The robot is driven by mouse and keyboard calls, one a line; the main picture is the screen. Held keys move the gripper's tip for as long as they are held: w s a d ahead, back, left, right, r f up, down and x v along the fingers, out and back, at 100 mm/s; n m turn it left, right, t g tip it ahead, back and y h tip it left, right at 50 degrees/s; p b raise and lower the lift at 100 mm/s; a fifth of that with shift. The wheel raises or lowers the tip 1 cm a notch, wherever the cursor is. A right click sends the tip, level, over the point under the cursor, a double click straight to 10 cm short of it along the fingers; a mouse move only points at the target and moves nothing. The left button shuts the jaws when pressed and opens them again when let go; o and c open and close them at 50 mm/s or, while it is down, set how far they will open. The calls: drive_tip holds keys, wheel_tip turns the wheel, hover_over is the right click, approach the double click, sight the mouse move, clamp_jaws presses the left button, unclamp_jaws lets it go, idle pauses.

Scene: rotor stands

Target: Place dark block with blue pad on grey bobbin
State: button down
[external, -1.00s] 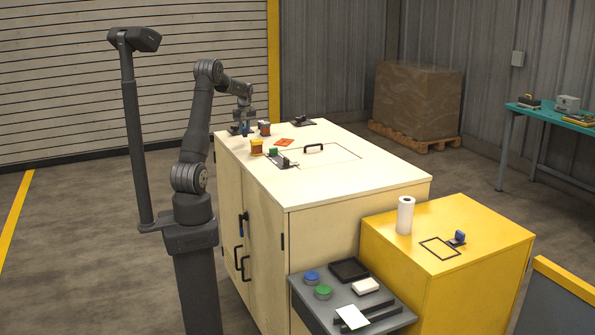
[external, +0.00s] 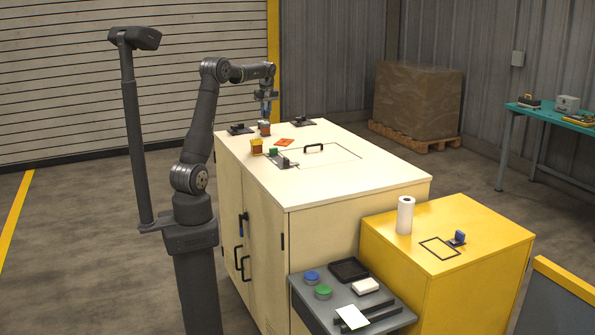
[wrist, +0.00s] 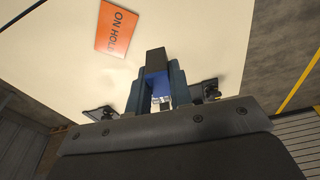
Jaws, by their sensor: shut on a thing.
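My gripper (external: 266,108) is raised above the back left part of the cream cabinet top. In the wrist view its fingers (wrist: 157,76) are shut on the dark block (wrist: 155,57), whose blue pad (wrist: 157,83) shows between them. Several small dark stands are on the top: one at the left edge (external: 240,129), one at the back (external: 302,122) and one nearer the front (external: 284,162) with a green part. A small brown and grey jar-like item (external: 264,129) stands below my gripper. I cannot tell for sure which part is the grey bobbin.
A black handle (external: 313,147) rises from the outlined panel. The front right of the top is clear.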

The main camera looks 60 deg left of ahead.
drive_tip(key=w+a+r, duration=0.4)
drive_tip(key=w+a, duration=0.1)
drive_tip(key=w, duration=0.3)
hover_over(265, 122)
drive_tip(key=shift+n, duration=0.4)
drive_tip(key=f, duration=0.6)
drive_tip(key=shift+s+d+f, duration=0.1)
drive_tip(key=shift+d+f, duration=0.2)
drive_tip(key=shift+d, duration=0.05)
drive_tip(key=shift+f, duration=2)
drive_tip(key=shift+f, duration=0.15)
drive_tip(key=c, duration=1.3)
unclamp_jaws()
wheel_tip(265, 122, up, 8)
drive_tip(key=d, duration=0.1)
drive_tip(key=shift+f, duration=0.25)
